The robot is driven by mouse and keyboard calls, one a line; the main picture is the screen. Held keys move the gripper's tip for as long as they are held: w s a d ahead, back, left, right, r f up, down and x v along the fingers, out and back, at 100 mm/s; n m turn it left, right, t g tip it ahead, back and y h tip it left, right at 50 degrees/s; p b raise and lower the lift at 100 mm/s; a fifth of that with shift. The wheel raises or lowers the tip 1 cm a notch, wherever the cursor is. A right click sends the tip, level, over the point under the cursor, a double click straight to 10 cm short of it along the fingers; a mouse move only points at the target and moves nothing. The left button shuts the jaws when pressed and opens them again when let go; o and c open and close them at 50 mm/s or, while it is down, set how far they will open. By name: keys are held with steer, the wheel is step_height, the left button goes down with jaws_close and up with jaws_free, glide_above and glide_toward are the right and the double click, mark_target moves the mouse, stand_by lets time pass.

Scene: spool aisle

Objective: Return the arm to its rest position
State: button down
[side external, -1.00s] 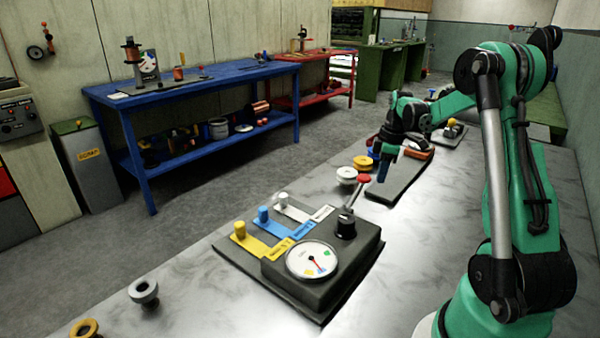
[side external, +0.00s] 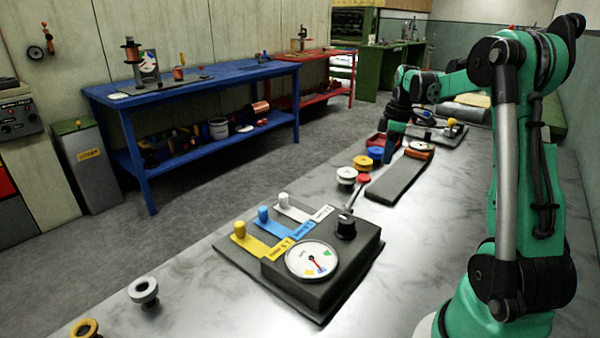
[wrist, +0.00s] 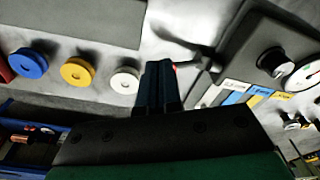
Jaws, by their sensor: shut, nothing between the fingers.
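My gripper (side external: 388,152) is above the back part of the bench, behind the lever's red knob (side external: 364,178) in the side view. Its fingers point down, are shut and hold nothing. In the wrist view the closed fingers (wrist: 160,82) stand in the middle, with a bit of the red knob showing beside them. The gripper is apart from the dark control box (side external: 330,262), which carries a dial (side external: 312,260) and the lever. My arm is bent, with its elbow high at the right.
White (side external: 346,175), yellow (side external: 363,162) and blue (side external: 375,152) spools stand in a row near the gripper. A dark grey slab (side external: 398,180) lies beside them. Yellow, blue and white pegs stand on labelled plates left of the box. A grey spool (side external: 143,290) is at the front.

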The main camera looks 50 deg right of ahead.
steer(key=w+a+r+m+t+h, duration=0.1)
steer(key=w+a+r, duration=0.1)
steer(key=a, duration=0.6)
steer(key=w+a+r+m+t+h, duration=0.1)
steer(key=a+r, duration=0.1)
steer(key=a, duration=0.6)
steer(key=s+a+f+m+t, duration=0.1)
steer(key=a+t, duration=0.1)
steer(key=a, duration=0.4)
steer(key=s+a+f+m+t+y, duration=0.1)
steer(key=s+a+m+t, duration=0.1)
steer(key=a, duration=0.5)
steer(key=shift+s, duration=0.15)
